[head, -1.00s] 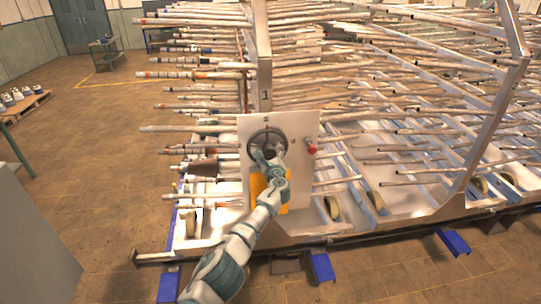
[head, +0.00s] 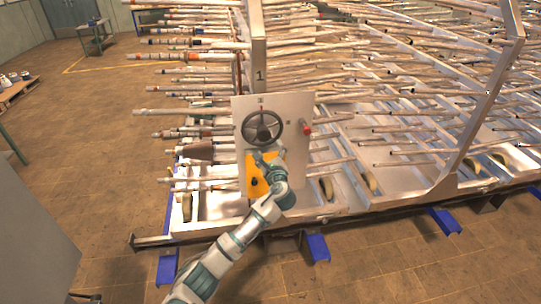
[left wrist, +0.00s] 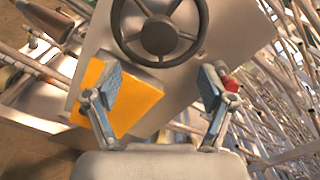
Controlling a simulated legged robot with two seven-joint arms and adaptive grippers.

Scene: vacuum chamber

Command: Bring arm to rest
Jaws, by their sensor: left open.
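My left arm comes in from the bottom left of the head view. Its gripper (head: 266,160) is just below the dark handwheel (head: 262,127) on the pale upright panel (head: 300,165). In the left wrist view the two fingers of the left gripper (left wrist: 158,95) are wide apart with nothing between them. The handwheel (left wrist: 160,32) shows beyond the fingertips, apart from them. An orange box (head: 256,186) on the panel is partly hidden by the gripper; it also shows in the left wrist view (left wrist: 135,100). My right gripper is not seen.
A red knob (head: 306,128) sits at the panel's right side. A large metal rack (head: 258,60) with many long rods (head: 190,57) stands behind, rods jutting left. Blue feet (head: 318,247) stick out at the front. The tiled floor (head: 400,265) in front is clear.

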